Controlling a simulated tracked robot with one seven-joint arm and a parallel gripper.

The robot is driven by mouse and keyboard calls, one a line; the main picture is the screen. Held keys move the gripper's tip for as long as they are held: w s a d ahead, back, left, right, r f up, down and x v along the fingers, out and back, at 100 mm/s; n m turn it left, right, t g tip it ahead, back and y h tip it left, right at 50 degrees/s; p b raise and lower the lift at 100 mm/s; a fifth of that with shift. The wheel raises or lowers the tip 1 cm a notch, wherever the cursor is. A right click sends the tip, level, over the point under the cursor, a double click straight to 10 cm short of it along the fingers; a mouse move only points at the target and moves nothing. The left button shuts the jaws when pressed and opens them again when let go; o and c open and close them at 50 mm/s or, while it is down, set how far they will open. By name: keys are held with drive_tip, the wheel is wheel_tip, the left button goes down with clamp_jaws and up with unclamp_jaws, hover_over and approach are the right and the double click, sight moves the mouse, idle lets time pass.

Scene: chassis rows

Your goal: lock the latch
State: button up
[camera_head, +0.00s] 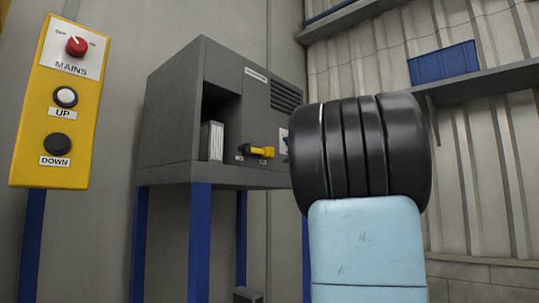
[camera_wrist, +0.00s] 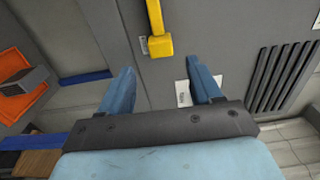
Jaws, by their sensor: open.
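The latch has a yellow handle (camera_head: 260,152) on the front of a grey cabinet (camera_head: 172,115). In the camera_head view the handle lies roughly level, with a small label near each end. In the wrist view the yellow handle (camera_wrist: 157,38) is at the top, beyond my fingertips and not between them. My gripper (camera_wrist: 162,85) is open and empty, its two blue fingers spread apart in front of the cabinet face. A white label lies by the right finger.
The cabinet has an open recess with a pale box-like item (camera_head: 211,141), and vent slots (camera_wrist: 284,76). It stands on blue legs (camera_head: 199,240). A yellow control panel (camera_head: 57,110) is at the left. A shelf with a blue bin (camera_head: 443,62) is at the upper right.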

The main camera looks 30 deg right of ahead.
sight(272, 153)
drive_tip(key=x, duration=0.9)
drive_tip(key=shift+w+a, duration=0.1)
drive_tip(key=shift+c, duration=0.2)
drive_tip(key=shift+f, duration=0.15)
clamp_jaws()
